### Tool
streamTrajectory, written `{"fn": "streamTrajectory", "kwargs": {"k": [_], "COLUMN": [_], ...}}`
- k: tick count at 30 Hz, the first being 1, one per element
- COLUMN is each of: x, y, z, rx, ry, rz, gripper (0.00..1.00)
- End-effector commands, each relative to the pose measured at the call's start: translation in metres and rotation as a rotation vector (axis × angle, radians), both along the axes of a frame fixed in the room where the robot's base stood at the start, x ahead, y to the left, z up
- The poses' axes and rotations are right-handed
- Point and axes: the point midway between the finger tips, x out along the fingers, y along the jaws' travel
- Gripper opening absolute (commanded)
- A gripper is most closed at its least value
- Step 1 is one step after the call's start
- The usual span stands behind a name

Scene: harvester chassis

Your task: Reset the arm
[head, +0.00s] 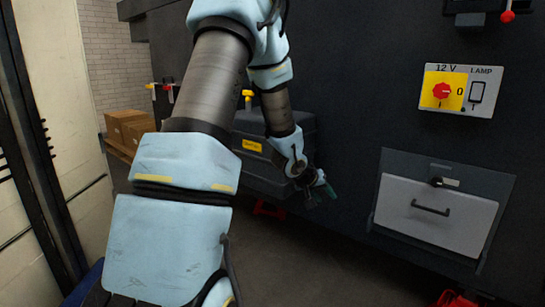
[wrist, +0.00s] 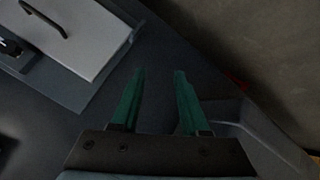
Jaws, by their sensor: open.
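My arm reaches up and forward across the head view, then bends down toward the dark chassis. My gripper (head: 325,191) hangs low in front of the chassis, near the dark box with a yellow label. In the wrist view my gripper (wrist: 158,75) has two green fingers apart, with nothing between them. The grey drawer front (head: 435,214) with a black handle and a latch is to the right of my gripper, apart from it. The drawer front also shows at the upper left of the wrist view (wrist: 85,35).
A dark box (head: 250,165) with a yellow label stands out from the chassis beside my forearm. A yellow switch plate with a red knob (head: 441,91) is above the drawer. Cardboard boxes (head: 128,128) sit at the back left. Red parts (head: 455,299) are near the floor.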

Motion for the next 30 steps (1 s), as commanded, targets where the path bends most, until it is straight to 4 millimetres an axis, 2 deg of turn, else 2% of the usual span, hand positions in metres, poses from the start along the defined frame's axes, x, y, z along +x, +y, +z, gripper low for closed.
{"fn": "streamTrajectory", "kwargs": {"k": [1, 3, 6, 9, 12, 15, 19, 21, 26, 30], "x": [-0.006, -0.022, -0.057, -0.096, -0.134, -0.171, -0.218, -0.212, -0.211, -0.211], "y": [0.035, 0.083, 0.137, 0.175, 0.198, 0.213, 0.222, 0.221, 0.221, 0.221], "z": [0.010, 0.018, 0.027, 0.034, 0.039, 0.044, 0.050, 0.071, 0.101, 0.135], "rx": [0.096, 0.229, 0.374, 0.461, 0.509, 0.529, 0.521, 0.525, 0.526, 0.526], "ry": [-0.007, 0.016, 0.085, 0.172, 0.257, 0.341, 0.441, 0.434, 0.432, 0.431], "rz": [0.044, 0.092, 0.135, 0.150, 0.148, 0.133, 0.101, 0.099, 0.100, 0.099], "gripper": [0.45, 0.45, 0.45, 0.45, 0.45, 0.45, 0.45, 0.45, 0.45, 0.45]}}
